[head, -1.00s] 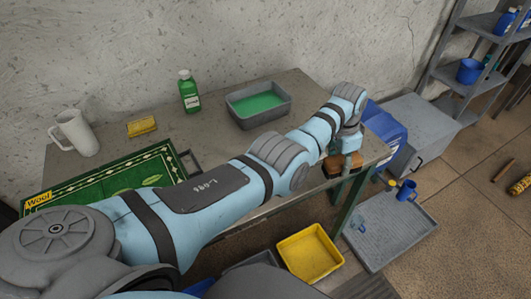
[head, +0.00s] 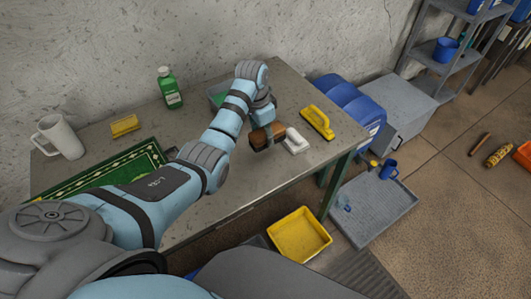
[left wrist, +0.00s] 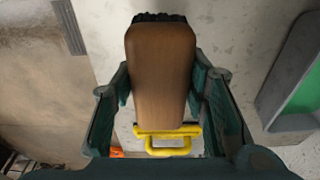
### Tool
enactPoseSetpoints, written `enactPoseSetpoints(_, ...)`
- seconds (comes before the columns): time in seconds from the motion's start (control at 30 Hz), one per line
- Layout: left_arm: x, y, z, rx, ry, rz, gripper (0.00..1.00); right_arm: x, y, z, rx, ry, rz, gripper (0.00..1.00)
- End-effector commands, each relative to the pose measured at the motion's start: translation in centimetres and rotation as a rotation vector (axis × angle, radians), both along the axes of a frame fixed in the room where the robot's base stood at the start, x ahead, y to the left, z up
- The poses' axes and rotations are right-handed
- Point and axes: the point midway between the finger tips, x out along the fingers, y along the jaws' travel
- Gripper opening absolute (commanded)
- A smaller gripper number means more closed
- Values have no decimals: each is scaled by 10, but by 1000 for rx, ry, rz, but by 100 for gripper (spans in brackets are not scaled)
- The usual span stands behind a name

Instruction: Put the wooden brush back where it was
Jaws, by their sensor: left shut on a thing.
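The wooden brush (head: 265,138), a brown block with dark bristles, is in my left gripper (head: 262,119) over the table's right part. In the left wrist view the brush (left wrist: 160,65) lies between the two fingers of the gripper (left wrist: 160,92), which are shut on it. In the head view a white brush (head: 296,141) is just right of the wooden brush, and a yellow-handled brush (head: 318,122) lies farther right. I cannot tell whether the wooden brush touches the table. My right gripper is not in view.
The metal table (head: 240,190) holds a green rug (head: 105,168), white jug (head: 58,136), yellow sponge (head: 125,125) and green bottle (head: 169,88). A grey tub with green liquid (head: 218,97) is partly behind my arm. A yellow tray (head: 299,236) is below the table's front edge.

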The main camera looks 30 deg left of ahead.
Motion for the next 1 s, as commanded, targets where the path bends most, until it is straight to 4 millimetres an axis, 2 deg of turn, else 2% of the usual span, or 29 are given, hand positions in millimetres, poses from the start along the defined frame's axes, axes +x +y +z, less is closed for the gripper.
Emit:
enactPoseSetpoints(0.03,-1,0,-15,-1,3,0,0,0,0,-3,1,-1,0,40)
enactPoseSetpoints(0.4,0,-1,-77,0,0,-1,0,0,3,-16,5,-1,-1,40)
enactPoseSetpoints(0.73,0,-1,-79,0,-1,-1,0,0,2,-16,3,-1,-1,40)
enactPoseSetpoints(0.77,0,-1,-79,0,-1,-1,44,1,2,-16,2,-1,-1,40)
enactPoseSetpoints(0.87,0,-1,-78,0,-1,-1,60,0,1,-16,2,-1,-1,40)
enactPoseSetpoints(1.0,0,-1,-78,1,-1,-2,61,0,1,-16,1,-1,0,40)
